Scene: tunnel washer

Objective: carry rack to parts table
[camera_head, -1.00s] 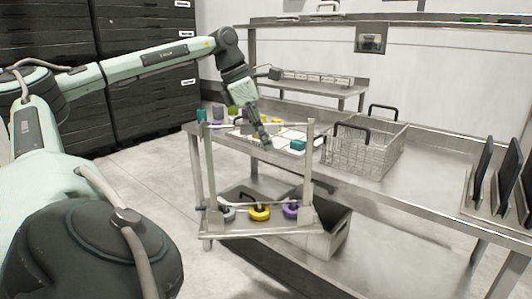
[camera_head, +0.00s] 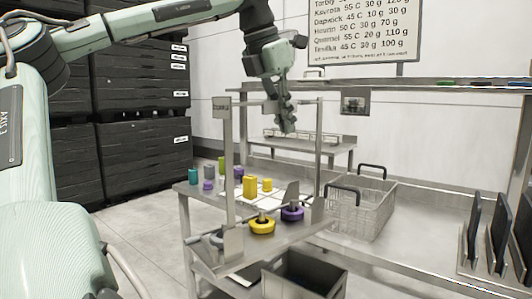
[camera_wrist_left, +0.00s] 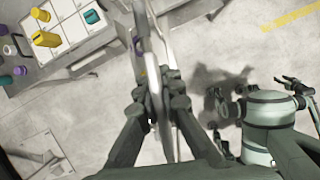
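The rack (camera_head: 228,175) is a grey metal frame with two uprights, a top bar and a flat base. A yellow ring (camera_head: 262,227) and a purple ring (camera_head: 292,214) show on its base. My left gripper (camera_head: 287,125) is at the rack's top bar. In the left wrist view its fingers (camera_wrist_left: 160,95) close around a grey bar. The rack looks upright and raised, in front of a metal table (camera_head: 182,188) with small coloured blocks and cylinders. I cannot tell whether this is the parts table. My right gripper is not in view.
A wire basket (camera_head: 358,212) with black handles stands on the metal bench right of the rack. Dark upright plates (camera_head: 497,232) are at the far right. An open grey bin (camera_head: 318,278) is below. Black drawer cabinets (camera_head: 140,100) stand behind, with open floor before them.

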